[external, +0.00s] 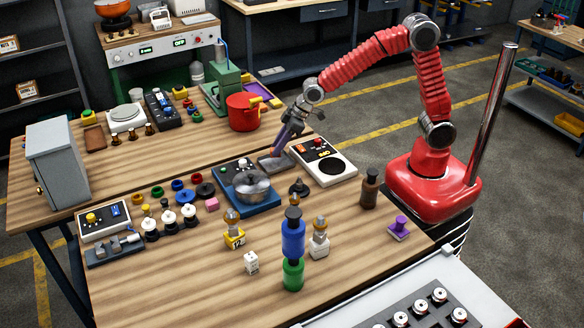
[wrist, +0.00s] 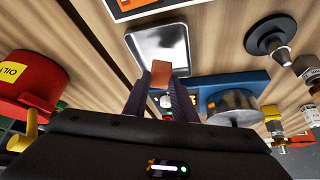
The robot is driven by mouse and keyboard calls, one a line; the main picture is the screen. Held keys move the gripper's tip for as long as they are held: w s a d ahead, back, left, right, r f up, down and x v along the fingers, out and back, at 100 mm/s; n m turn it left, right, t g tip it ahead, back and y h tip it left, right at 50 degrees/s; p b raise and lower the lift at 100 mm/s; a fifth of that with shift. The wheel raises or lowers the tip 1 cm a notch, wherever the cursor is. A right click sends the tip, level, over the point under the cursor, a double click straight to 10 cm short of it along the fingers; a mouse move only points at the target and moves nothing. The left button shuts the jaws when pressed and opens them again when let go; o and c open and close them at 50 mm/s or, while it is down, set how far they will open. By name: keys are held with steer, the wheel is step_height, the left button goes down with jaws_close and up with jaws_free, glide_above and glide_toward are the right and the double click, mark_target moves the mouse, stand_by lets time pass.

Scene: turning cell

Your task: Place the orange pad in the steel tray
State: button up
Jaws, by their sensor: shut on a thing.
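The orange pad (wrist: 161,73) is between the two dark purple fingertips of my gripper (wrist: 161,88) in the wrist view, and the gripper is shut on it. The steel tray (wrist: 172,38) is a shallow, shiny rectangle on the wooden bench just beyond the fingertips. In the external view my gripper (external: 281,147) points steeply down over the steel tray (external: 284,166), close above it. The pad cannot be made out there, and I cannot tell its exact height above the tray.
A white device with a black disc (external: 324,162) stands right of the tray. A blue machine with a steel bowl (external: 250,185) is in front. A red pot (external: 243,111) labelled OIL stands behind. Stacked blue and green cylinders (external: 293,240) rise near the front edge.

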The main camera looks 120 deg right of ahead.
steer(key=shift+f, duration=1.85)
steer(key=shift+f, duration=0.1)
steer(key=o, duration=1)
steer(key=v, duration=1.2)
